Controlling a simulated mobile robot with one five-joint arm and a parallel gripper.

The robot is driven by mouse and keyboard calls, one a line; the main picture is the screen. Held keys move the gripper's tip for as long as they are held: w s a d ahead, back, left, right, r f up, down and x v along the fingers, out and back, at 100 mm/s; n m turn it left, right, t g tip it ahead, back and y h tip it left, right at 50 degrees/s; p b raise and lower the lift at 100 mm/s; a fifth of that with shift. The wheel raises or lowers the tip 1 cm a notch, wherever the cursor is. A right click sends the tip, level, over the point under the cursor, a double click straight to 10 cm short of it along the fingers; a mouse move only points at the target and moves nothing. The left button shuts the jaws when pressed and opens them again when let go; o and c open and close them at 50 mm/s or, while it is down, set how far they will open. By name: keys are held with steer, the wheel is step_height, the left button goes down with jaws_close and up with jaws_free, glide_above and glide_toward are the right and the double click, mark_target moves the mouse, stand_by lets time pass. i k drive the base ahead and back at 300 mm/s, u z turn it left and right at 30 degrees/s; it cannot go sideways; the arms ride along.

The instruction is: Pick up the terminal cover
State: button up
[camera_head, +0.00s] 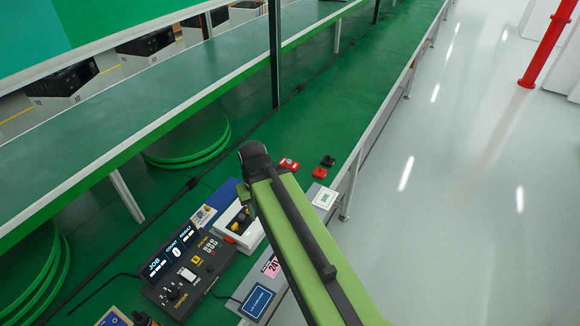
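Several small red and black pieces lie on the green bench beyond my arm. A red piece (289,164) is at the left, another red piece (319,172) is to its right, and a black piece (328,161) is just behind that one. They are too small for me to tell which is the terminal cover. My green arm reaches up from the bottom right and ends in a dark rounded joint near the red piece at the left. I see no gripper fingers, so my gripper is not visible.
A control box (190,265) with displays stands at the lower left. A white fixture (247,232) with black and yellow parts is beside my arm. A small white-screened device (324,197) sits near the bench's right edge. A dark post (275,60) rises behind. The bench beyond is clear.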

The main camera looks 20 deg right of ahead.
mark_target(294, 167)
steer(key=u, duration=0.05)
steer(key=k, duration=1)
steer(key=z, duration=1.8)
steer(key=i, duration=3.05)
steer(key=u, duration=5.75)
steer(key=i, duration=0.1)
steer(key=z, duration=2.7)
